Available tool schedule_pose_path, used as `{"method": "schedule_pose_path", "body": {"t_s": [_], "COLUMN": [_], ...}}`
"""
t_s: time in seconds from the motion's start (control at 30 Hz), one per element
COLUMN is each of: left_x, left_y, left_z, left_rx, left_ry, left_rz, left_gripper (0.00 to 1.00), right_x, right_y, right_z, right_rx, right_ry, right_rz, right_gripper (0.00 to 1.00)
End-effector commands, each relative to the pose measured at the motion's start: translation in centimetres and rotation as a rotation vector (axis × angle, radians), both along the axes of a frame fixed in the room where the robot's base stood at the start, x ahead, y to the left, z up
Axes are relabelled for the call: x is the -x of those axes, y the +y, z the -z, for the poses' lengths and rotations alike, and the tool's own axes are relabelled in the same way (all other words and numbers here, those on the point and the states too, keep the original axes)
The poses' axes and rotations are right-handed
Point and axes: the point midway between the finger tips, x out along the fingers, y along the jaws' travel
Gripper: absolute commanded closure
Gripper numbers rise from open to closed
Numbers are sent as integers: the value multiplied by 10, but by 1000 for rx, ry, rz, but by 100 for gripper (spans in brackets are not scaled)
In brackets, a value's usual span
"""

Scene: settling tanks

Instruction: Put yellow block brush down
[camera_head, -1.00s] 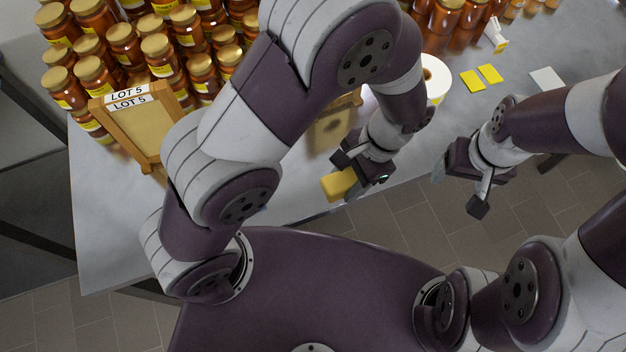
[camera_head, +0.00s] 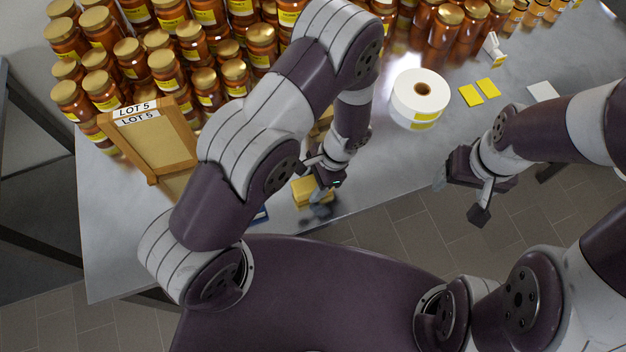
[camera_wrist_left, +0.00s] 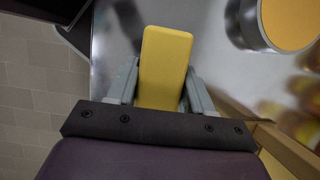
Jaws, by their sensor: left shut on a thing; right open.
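The yellow block brush (camera_head: 303,192) is at the front part of the grey metal table (camera_head: 375,180) in the head view. My left gripper (camera_head: 318,188) is shut on it, partly covering it. In the left wrist view the yellow block (camera_wrist_left: 165,62) sits between the two grey fingers and sticks out past them. I cannot tell whether the brush touches the table. My right gripper (camera_head: 462,188) is open and empty, off the table's front edge at the right.
A wooden frame labelled LOT 5 (camera_head: 150,140) stands at the left. Many honey jars (camera_head: 165,65) fill the back. A white label roll (camera_head: 420,97), yellow cards (camera_head: 471,95) and a white card (camera_head: 543,91) lie to the right. Bare table lies between roll and gripper.

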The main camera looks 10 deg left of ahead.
Motion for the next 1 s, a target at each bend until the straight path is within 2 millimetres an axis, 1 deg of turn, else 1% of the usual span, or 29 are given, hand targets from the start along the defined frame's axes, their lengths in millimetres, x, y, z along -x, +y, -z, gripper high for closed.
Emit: {"method": "schedule_pose_path", "body": {"t_s": [0.23, 0.27, 0.3, 0.33, 0.57, 0.63, 0.7, 0.77, 1.0], "left_x": [0, 0, 0, 0, 0, 0, -2, -6, -19], "left_y": [0, 0, 0, 0, 0, 0, -3, -7, -28], "left_z": [5, 3, 3, 3, 3, -2, -7, -19, -77], "left_rx": [-1, -1, -1, -1, -1, -1, -1, 1, 2], "left_ry": [1, 1, 1, 1, 1, 1, -3, -4, -5], "left_rz": [0, 0, 0, 0, 0, 0, 1, 0, 1], "left_gripper": [73, 39, 26, 23, 23, 23, 23, 23, 23], "right_x": [0, 0, 0, 0, 0, 0, 0, 0, 0], "right_y": [0, 0, 0, 0, 0, 0, 0, 0, 0], "right_z": [4, 3, 3, 3, 2, -2, 3, 5, 16], "right_rx": [0, 0, 0, 0, 0, 0, 0, 0, 0], "right_ry": [0, 0, 0, 0, 0, 0, 0, 0, 0], "right_rz": [0, 0, 0, 0, 0, 0, 0, 0, 0], "right_gripper": [24, 24, 24, 24, 24, 24, 24, 24, 24]}}
